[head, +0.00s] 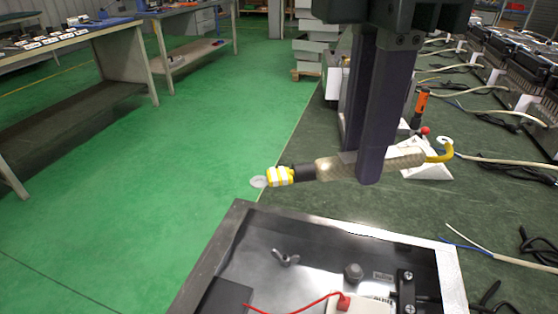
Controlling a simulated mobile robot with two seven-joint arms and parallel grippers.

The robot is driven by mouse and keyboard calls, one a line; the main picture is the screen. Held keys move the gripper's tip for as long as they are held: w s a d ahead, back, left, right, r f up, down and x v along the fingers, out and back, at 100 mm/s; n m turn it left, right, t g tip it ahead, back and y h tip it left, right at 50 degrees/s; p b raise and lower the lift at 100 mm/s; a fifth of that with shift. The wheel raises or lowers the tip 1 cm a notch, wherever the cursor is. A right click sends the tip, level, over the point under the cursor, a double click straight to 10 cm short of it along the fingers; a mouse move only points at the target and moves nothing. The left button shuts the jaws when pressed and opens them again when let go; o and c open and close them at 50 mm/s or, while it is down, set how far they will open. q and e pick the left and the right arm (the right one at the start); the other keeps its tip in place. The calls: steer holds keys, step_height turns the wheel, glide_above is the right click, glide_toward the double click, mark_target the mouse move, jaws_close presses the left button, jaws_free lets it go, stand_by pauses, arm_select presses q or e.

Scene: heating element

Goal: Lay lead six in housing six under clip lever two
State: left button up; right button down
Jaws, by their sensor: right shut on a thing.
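My right gripper (362,165) is shut on a lead (406,160). The lead has a beige sleeve, a black collar and a yellow-and-white striped end at left, and a bent yellow end at right. It is held roughly level above the far edge of an open metal housing (318,233), apart from it. Inside the housing are a white block with a red piece (343,302) and a red wire, and black clip-like parts (405,290). I cannot tell which part is clip lever two. The housing's near part is cut off by the frame. My left gripper is not in view.
A wing nut (285,259) and a black knob (353,272) stand in the housing. Behind, a dark green bench top (475,205) carries an orange-handled tool (420,108), a white wedge-shaped piece (432,171), and several cables. Green floor (200,150) is open at left, before workbenches.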

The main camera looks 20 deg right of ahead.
steer(key=a+f+n+b, duration=0.1)
steer(key=f+n+b, duration=0.2)
steer(key=f, duration=0.5)
steer(key=s+a+f+n+b, duration=0.1)
steer(key=f+n+b, duration=0.3)
steer(key=f, duration=0.5)
steer(key=a+f+n+b, duration=0.1)
steer(key=f+n+b, duration=0.2)
steer(key=f, duration=0.6)
steer(key=shift+s+a+n, duration=0.1)
steer(key=shift+s+n, duration=0.25)
steer(key=shift+n, duration=0.85)
steer(key=shift+s+a+f, duration=0.1)
steer(key=s+a, duration=0.2)
steer(key=s, duration=0.1)
steer(key=shift+s+a, duration=0.15)
steer(key=shift+s, duration=0.05)
steer(key=shift+w+f+b, duration=0.1)
steer(key=shift+f+b, duration=0.35)
steer(key=shift+f, duration=0.1)
